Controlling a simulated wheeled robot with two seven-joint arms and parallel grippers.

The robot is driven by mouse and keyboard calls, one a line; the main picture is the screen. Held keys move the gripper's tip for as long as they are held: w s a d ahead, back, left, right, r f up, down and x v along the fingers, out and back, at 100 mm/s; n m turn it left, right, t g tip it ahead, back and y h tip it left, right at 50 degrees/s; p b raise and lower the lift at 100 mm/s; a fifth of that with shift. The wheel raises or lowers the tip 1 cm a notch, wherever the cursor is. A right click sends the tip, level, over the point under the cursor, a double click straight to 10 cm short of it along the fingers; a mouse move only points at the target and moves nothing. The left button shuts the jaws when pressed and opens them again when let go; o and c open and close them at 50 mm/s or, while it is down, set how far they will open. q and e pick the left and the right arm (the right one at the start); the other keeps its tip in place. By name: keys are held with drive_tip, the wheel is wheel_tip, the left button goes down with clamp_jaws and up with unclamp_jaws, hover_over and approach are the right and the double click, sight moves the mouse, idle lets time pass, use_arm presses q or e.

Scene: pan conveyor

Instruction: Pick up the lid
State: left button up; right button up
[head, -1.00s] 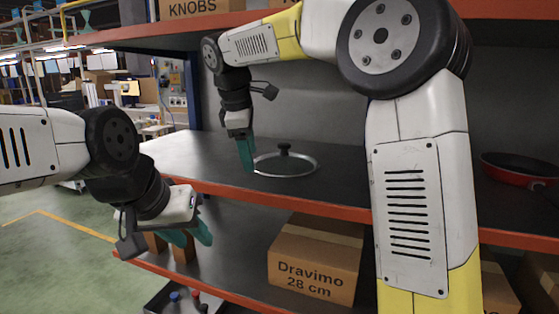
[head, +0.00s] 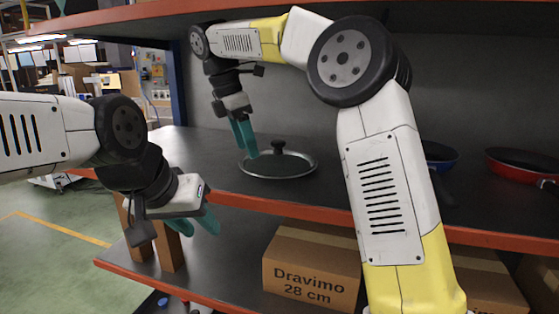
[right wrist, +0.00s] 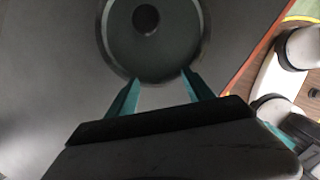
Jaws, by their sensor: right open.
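The lid (head: 290,168) is round and glassy with a metal rim and a dark knob (head: 278,147). It lies flat, knob up, on the dark middle shelf. My right gripper (head: 246,154) points down at the lid's left edge. In the right wrist view, its open fingers (right wrist: 160,78) straddle the lid's near rim (right wrist: 150,80), with the dark knob (right wrist: 146,19) beyond the fingertips. Contact with the rim cannot be told. My left gripper (head: 198,230) is open and empty, in front of the shelf edge, away from the lid.
A red pan (head: 520,166) and a partly hidden blue pan (head: 440,152) stand to the right on the same shelf. A Dravimo carton (head: 311,272) is on the shelf below. The orange shelf edge (head: 300,211) runs in front; the shelf around the lid is clear.

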sight(277, 142)
drive_tip(key=d, duration=0.1)
drive_tip(key=w+d, duration=0.1)
drive_tip(key=d, duration=0.1)
drive_tip(key=shift+w+d, duration=0.2)
drive_tip(key=shift+w, duration=0.2)
drive_tip(key=shift+w+d+f, duration=0.2)
drive_tip(key=shift+w+d, duration=0.15)
drive_tip(key=shift+d, duration=0.35)
drive_tip(key=shift+w+d+f, duration=0.25)
drive_tip(key=shift+w+d, duration=0.1)
drive_tip(key=shift+d, duration=0.4)
drive_tip(key=shift+w+d+f, duration=0.2)
drive_tip(key=shift+w+d, duration=0.15)
drive_tip(key=shift+d, duration=0.35)
clamp_jaws()
